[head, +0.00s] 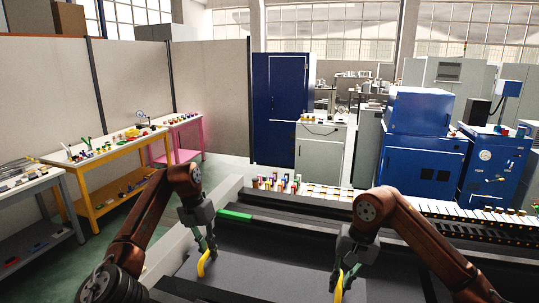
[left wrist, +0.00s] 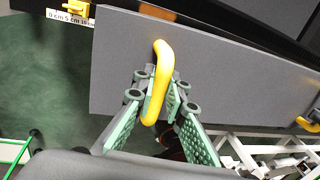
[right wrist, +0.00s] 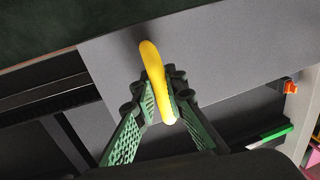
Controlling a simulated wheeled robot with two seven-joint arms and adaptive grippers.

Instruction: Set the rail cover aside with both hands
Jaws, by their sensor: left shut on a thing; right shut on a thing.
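The rail cover (head: 270,272) is a flat grey panel with a yellow handle near each end, in front of me in the head view. It fills much of the left wrist view (left wrist: 215,75) and right wrist view (right wrist: 225,50). My left gripper (head: 206,250) is shut on the left yellow handle (left wrist: 163,65). My right gripper (head: 345,272) is shut on the right yellow handle (right wrist: 154,68). In the left wrist view the panel overhangs green floor and dark rails. How high it is above what lies under it, I cannot tell.
A dark rail bed with a green strip (head: 235,214) lies beyond the panel. Several small coloured parts stand on its far ledge. A yellow workbench (head: 92,196) stands at the left, blue machines (head: 418,150) at the right. Green floor (left wrist: 60,90) is free at the left.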

